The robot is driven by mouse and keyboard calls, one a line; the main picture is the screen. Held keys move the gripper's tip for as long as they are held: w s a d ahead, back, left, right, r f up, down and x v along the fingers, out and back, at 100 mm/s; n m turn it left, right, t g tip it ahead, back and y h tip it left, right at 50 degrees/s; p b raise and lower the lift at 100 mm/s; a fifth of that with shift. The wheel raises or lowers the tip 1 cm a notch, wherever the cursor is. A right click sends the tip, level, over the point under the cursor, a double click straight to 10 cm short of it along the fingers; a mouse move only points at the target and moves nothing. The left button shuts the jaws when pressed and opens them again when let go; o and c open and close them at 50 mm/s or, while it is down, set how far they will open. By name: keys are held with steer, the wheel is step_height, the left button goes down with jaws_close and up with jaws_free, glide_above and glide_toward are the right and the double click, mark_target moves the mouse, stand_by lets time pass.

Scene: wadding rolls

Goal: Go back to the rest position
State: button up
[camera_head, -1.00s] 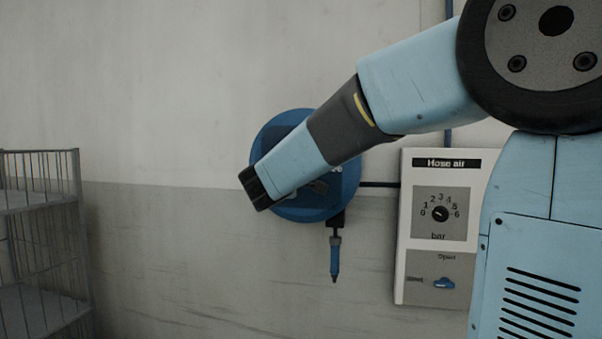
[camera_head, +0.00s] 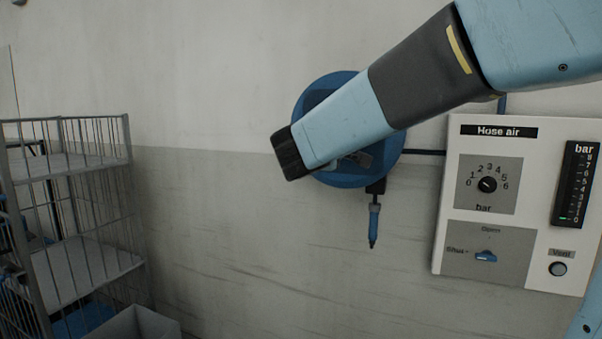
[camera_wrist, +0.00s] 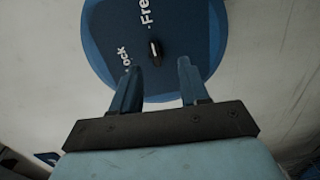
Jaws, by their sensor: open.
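My gripper (camera_wrist: 158,72) is open, with two blue fingers apart and nothing between them. In the wrist view they point at a round blue hose reel (camera_wrist: 205,30) on the wall. The reel bears the words "Lock" and "Free" and a small dark knob (camera_wrist: 154,52) just beyond the fingertips. In the head view my arm reaches in from the upper right, and its dark end (camera_head: 290,153) stands in front of the same reel (camera_head: 335,82), hiding its middle. The fingers are not clear there.
A hose nozzle (camera_head: 373,225) hangs below the reel. A "Hose air" panel (camera_head: 448,200) with a dial, a blue lever near "Shut", a bar gauge and a "Vent" button is on the right. A wire rack trolley (camera_head: 128,170) and a grey bin (camera_head: 140,325) stand at left.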

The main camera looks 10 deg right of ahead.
steer(key=s+d+f+m+g+y, duration=0.1)
steer(key=s+d+f+m+g, duration=0.3)
steer(key=s, duration=0.3)
steer(key=s+d+f+m+g, duration=0.2)
steer(key=s+d+f+g, duration=0.1)
steer(key=s+d+f, duration=0.35)
steer(key=s+a+f+m+g+y, duration=0.1)
steer(key=s+a+f+m+y, duration=0.1)
steer(key=s, duration=0.4)
steer(key=s+a+f+m+g+y, duration=0.1)
steer(key=s+a+f+m+y, duration=0.2)
steer(key=s+f+y, duration=0.2)
steer(key=shift+s+y, duration=0.6)
steer(key=shift+s, duration=0.05)
steer(key=shift+o, duration=0.3)
